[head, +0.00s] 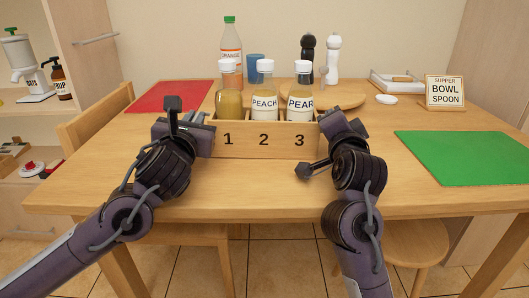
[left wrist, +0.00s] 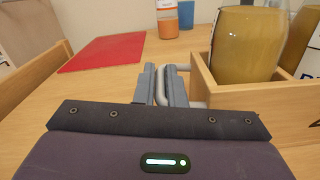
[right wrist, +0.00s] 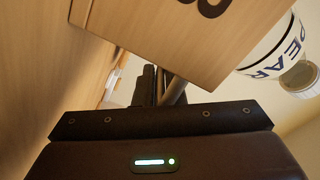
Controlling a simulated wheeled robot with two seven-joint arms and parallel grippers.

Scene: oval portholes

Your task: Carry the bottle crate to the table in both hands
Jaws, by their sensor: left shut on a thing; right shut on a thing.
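The wooden bottle crate (head: 265,147), marked 1, 2, 3, is over the near middle of the table (head: 400,205); I cannot tell whether its base touches the top.
Behind the crate are an orange bottle (head: 230,45), a blue cup (head: 256,68), a round board (head: 345,95) and two mills (head: 333,60). A red mat (head: 170,96) lies left, a green mat (head: 465,158) right. A sign (head: 445,91) stands back right.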

